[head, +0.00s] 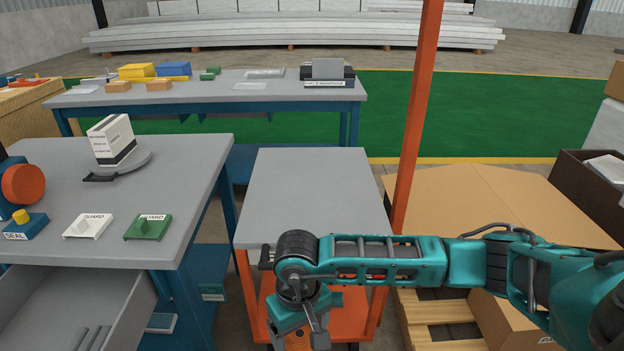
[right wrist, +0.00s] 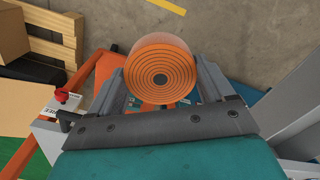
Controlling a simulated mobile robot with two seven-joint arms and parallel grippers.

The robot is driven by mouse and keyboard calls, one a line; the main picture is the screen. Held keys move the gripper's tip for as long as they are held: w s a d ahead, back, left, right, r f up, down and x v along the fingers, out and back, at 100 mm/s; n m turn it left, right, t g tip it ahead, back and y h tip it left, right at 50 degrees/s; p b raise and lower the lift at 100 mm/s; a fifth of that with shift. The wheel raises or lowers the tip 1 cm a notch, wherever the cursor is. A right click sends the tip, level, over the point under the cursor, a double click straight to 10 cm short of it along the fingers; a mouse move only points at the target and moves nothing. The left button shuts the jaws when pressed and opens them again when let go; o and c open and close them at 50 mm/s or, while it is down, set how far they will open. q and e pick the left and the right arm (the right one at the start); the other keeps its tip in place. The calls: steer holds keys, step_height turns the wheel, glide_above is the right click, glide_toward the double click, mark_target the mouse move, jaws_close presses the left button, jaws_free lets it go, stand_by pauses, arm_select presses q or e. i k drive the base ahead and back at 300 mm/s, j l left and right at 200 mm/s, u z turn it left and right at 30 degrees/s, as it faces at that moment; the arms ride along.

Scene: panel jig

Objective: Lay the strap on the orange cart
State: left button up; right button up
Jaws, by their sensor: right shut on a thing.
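The strap (right wrist: 160,76) is a round orange coil with dark spiral lines, seen in the right wrist view. My right gripper (right wrist: 160,88) is shut on it, one finger on each side. In the head view my right gripper (head: 300,335) points down at the near edge of the orange cart, in front of its top rather than over it. The orange cart (head: 312,185) has a bare grey top and an orange frame with a tall orange post at its right. In the head view the strap is mostly hidden by my arm. My left gripper is in neither view.
A grey workbench (head: 190,160) on the left holds a white guard (head: 88,227), a green guard (head: 148,228) and a box on a round plate; its drawer (head: 70,300) is open. A blue-framed bench (head: 215,97) stands behind. A large carton (head: 480,195) is right.

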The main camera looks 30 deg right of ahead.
mark_target(313, 200)
steer(key=i+l, duration=0.95)
steer(key=i, duration=0.1)
